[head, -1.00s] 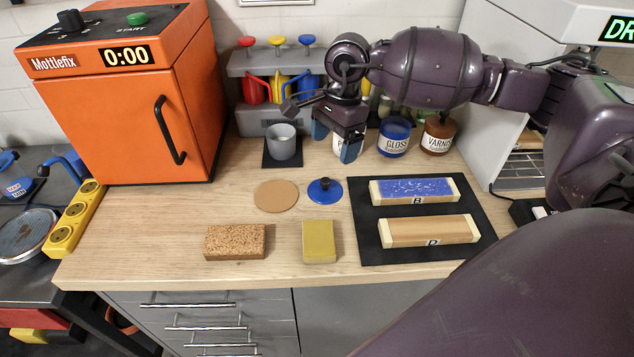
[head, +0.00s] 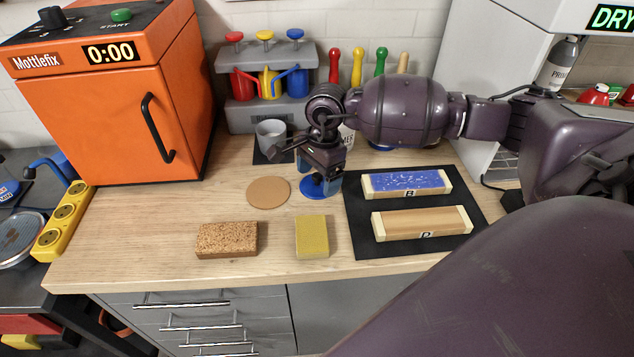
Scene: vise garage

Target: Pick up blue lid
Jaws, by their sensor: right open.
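The blue lid (head: 310,191) lies flat on the wooden workbench, between the round cork disc and the black mat. My right gripper (head: 320,186) is open and points down over the lid, its blue-tipped fingers around the place of the lid's knob. The gripper hides the knob and the back part of the lid, so I cannot tell whether the fingers touch it. My left gripper does not show.
A cork disc (head: 268,192) lies left of the lid. A yellow sponge (head: 312,236) and a cork block (head: 227,239) lie in front. A black mat (head: 366,243) with two wooden bars is at right. A grey cup (head: 271,134) stands behind.

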